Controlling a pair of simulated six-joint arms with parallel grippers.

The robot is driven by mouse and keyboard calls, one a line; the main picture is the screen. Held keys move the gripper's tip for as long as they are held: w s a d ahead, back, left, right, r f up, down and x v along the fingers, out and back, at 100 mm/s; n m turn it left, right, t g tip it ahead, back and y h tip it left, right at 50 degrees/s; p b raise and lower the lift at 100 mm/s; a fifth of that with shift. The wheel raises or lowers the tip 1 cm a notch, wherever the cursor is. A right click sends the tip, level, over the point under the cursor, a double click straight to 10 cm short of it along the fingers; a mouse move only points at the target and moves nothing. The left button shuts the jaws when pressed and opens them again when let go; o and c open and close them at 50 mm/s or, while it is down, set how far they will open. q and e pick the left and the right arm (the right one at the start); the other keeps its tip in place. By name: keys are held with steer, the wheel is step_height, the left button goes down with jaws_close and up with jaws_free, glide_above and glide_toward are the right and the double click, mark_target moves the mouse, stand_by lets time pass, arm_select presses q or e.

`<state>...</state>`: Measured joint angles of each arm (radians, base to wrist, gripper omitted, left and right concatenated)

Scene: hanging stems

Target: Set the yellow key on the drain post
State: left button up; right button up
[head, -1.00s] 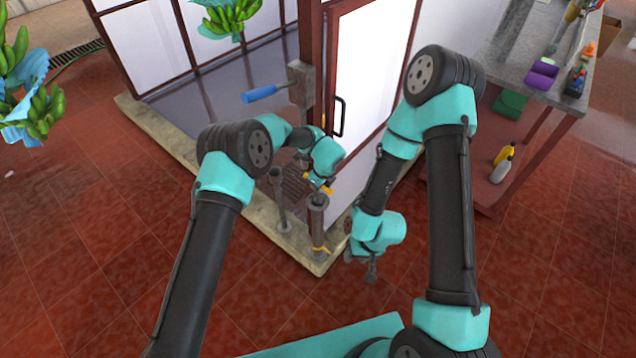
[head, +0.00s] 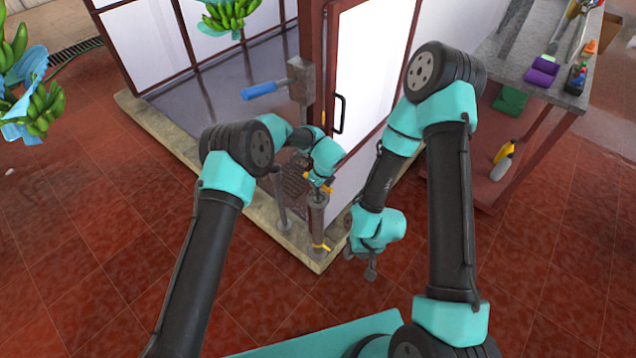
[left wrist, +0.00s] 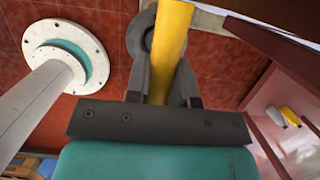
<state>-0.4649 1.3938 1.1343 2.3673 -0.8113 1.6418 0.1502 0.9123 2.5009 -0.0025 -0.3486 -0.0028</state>
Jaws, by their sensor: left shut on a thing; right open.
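My left gripper (head: 319,181) is shut on the yellow key (left wrist: 172,40), which shows between its fingers in the left wrist view. In the head view the gripper is at the top of the nearer grey post (head: 317,214), which has a yellow mark low down. A round grey shape (left wrist: 146,38) shows behind the key in the wrist view. I cannot tell whether the key touches the post. A thinner grey post (head: 282,202) stands just left. I cannot tell from labels which is the drain post. My right gripper (head: 368,264) is open and empty, right of the posts.
A stone kerb (head: 312,262) edges the posts' corner. A white door panel (head: 365,70) with a black handle and a blue-handled lever (head: 262,90) stand close behind.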

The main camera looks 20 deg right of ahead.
arm_select(q)
steer(key=shift+f, duration=0.65)
stand_by(0.8)
steer(key=o, duration=1.3)
steer(key=shift+o, duration=0.2)
steer(key=shift+w+a+r+v, duration=0.1)
steer(key=shift+w+a+v, duration=0.15)
steer(key=shift+v, duration=1.15)
steer(key=shift+w+a+r+v, duration=0.15)
steer(key=shift+w+v, duration=0.1)
steer(key=shift+v, duration=1.1)
steer(key=shift+w+a+v, duration=0.15)
steer(key=shift+w+v, duration=0.15)
steer(key=shift+v, duration=1.1)
